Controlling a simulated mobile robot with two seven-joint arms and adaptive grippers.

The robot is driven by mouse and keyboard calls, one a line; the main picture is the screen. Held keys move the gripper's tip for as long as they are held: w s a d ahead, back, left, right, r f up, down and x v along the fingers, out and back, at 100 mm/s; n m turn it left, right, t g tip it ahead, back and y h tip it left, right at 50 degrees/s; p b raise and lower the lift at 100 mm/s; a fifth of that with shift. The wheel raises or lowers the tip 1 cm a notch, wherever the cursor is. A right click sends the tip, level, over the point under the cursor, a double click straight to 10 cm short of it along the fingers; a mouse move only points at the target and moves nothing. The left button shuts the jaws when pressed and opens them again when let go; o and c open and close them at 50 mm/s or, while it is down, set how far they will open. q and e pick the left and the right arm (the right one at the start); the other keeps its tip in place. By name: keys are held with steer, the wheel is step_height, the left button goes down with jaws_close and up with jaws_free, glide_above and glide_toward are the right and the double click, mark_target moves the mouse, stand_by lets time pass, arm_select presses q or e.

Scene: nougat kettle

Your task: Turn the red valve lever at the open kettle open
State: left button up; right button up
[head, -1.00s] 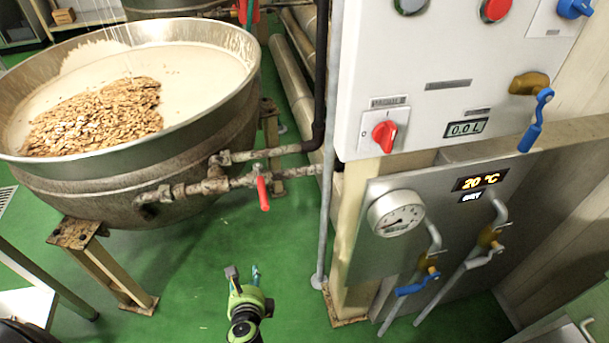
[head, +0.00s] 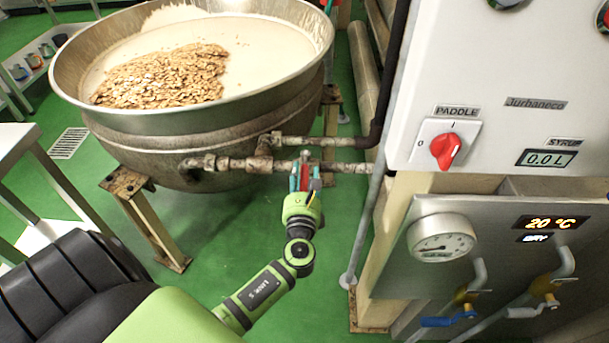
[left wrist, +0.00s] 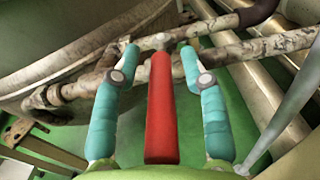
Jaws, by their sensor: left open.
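The open kettle (head: 150,140) stands at the left, a wide steel bowl with pale mass and a heap of nuts in it. Pipes run from its side to the right. The red valve lever (left wrist: 161,110) hangs from the lower pipe and shows between my fingers; in the head view only a little of it shows (head: 304,178). My left gripper (head: 304,170) is open, with one teal finger on each side of the lever. In the left wrist view small gaps show between the lever and both fingers (left wrist: 160,60). My right gripper is not in view.
A control panel (head: 500,80) with a red paddle switch (head: 446,150) stands to the right. A thin grey upright pipe (head: 372,200) stands close right of my gripper. Green floor is clear below.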

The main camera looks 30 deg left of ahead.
arm_select(q)
steer(key=shift+c, duration=0.4)
steer(key=c, duration=0.7)
jaws_close()
steer(key=n+g+y+b, duration=0.1)
steer(key=w+d+n+g+y+b, duration=0.1)
steer(key=n+g+y, duration=0.1)
steer(key=w+d+n+g+y+b, duration=0.1)
steer(key=y, duration=0.1)
steer(key=shift+w+d+r+n+g, duration=0.1)
steer(key=shift+w+d+n+g, duration=0.1)
steer(key=shift+w+n+g, duration=0.15)
steer(key=o, duration=0.7)
jaws_free()
steer(key=shift+s, duration=0.1)
steer(key=shift+o, duration=0.4)
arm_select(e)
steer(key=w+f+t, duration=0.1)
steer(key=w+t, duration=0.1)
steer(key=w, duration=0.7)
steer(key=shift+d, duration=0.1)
